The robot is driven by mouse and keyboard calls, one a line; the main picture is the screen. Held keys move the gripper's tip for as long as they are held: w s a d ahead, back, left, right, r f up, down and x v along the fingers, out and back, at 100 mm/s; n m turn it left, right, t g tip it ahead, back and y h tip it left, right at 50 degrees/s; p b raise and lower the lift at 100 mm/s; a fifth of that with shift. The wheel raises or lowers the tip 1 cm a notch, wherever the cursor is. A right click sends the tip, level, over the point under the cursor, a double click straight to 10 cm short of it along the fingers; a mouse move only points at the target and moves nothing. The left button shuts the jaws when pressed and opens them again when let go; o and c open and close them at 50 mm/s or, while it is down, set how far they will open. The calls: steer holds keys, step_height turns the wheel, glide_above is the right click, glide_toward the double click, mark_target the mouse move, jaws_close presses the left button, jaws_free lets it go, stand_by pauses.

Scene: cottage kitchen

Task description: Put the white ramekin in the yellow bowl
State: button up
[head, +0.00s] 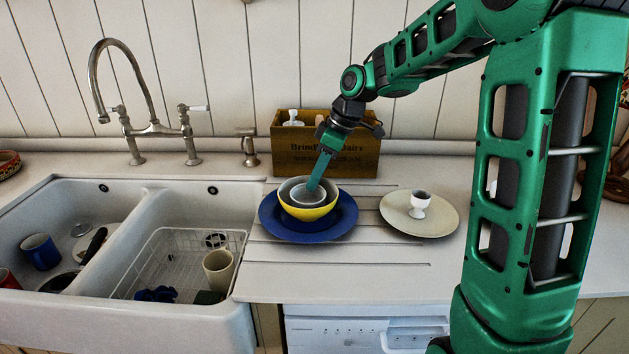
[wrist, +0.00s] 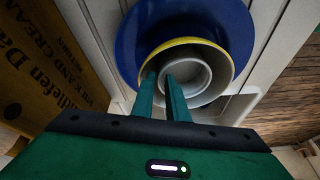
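The white ramekin (wrist: 200,72) is inside the yellow bowl (wrist: 226,66), low down and within its rim. The ramekin looks greyish in the head view (head: 309,198), where the yellow bowl (head: 309,213) stands upright on a blue plate (head: 275,226). My gripper (head: 313,187) reaches down into the bowl. In the wrist view its fingers (wrist: 161,80) straddle the ramekin's near-left wall, one inside and one outside, with only a narrow gap between them. They look closed on that wall. Whether the ramekin's base touches the bowl's bottom is hidden.
A cream plate (head: 440,226) with a white egg cup (head: 419,204) stands to the right. A wooden box (head: 355,158) holding a bottle stands behind the bowl. The sink (head: 150,190) with a wire rack and mugs is to the left. The counter in front is clear.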

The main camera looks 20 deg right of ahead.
steer(key=v, duration=1.2)
steer(key=s+d+f+m+h, duration=0.1)
steer(key=s+d+f+m, duration=0.2)
steer(key=s, duration=0.8)
steer(key=s+d+f+m+g+h, duration=0.1)
steer(key=s+d+f+m, duration=0.3)
steer(key=s, duration=0.7)
steer(key=s+d+f+m+g+h, duration=0.1)
steer(key=s+d+f+m, duration=0.2)
steer(key=s+f+m, duration=0.4)
steer(key=shift+s+d+m+h, duration=0.15)
steer(key=shift+s+m+h, duration=0.25)
steer(key=shift+s+m, duration=1.5)
steer(key=shift+s+r+n, duration=0.1)
steer(key=shift+s+n, duration=0.15)
steer(key=shift+n, duration=0.05)
steer(key=shift+w+f, duration=0.3)
steer(key=shift+w, duration=0.45)
steer(key=shift+s, duration=0.1)
